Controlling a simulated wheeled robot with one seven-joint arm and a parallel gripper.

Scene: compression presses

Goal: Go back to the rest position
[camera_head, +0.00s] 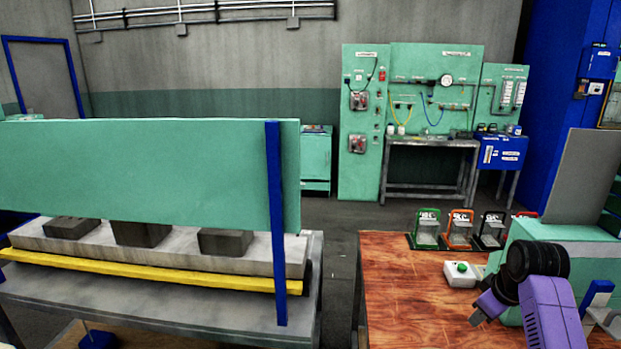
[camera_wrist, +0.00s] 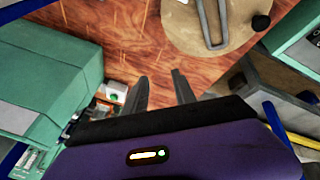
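My gripper (camera_wrist: 160,76) shows in the wrist view with its two dark fingers apart and nothing between them. It is above the brown wooden tabletop (camera_wrist: 115,38).
A green machine (camera_head: 520,238) stands close behind my arm. Several small coloured stands (camera_head: 459,228) line the table's far edge. A press (camera_head: 150,170) with grey blocks stands at left. In the wrist view, a round tan disc (camera_wrist: 190,38) with a grey handle lies beyond the fingers.

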